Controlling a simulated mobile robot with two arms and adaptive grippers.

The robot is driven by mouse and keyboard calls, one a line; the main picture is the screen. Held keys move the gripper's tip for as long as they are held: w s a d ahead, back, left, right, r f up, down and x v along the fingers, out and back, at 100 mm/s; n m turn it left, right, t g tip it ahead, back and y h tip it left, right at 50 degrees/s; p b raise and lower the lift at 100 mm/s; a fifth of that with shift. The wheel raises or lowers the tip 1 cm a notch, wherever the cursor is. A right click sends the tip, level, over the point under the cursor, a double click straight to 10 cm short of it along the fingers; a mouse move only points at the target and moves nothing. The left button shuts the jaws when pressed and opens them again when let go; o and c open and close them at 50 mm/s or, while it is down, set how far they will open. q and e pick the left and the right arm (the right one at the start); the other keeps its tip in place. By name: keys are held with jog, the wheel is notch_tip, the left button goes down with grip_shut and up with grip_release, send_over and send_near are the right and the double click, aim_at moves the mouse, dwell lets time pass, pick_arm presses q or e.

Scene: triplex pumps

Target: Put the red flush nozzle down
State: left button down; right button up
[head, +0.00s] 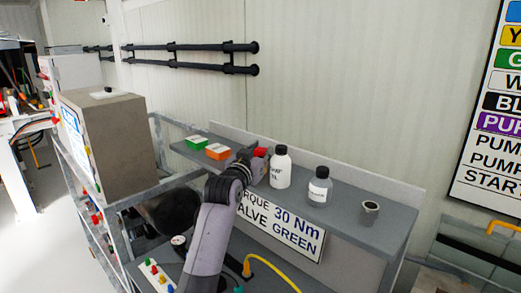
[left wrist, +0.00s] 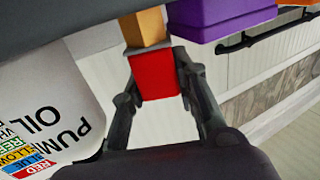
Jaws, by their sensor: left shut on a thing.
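The red flush nozzle (head: 261,152) is at the end of my left gripper (head: 249,163), over the grey shelf, just left of a white bottle. In the left wrist view, the red part of the nozzle (left wrist: 153,77) is between the two fingers of my left gripper (left wrist: 155,88), which is shut on it. A brass-coloured part of it reaches up to the dark grey shelf edge in that picture. I cannot tell whether it touches the shelf. The arm hides part of the nozzle in the head view. My right gripper is not in view.
The bottle is close beside my fingers. Bare shelf lies right of the cup.

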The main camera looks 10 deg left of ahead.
pick_arm(q)
jog(key=c, duration=1.5)
grip_release()
jog(key=shift+f, duration=0.1)
jog(key=shift+c, duration=0.2)
jog(key=shift+s, duration=0.15)
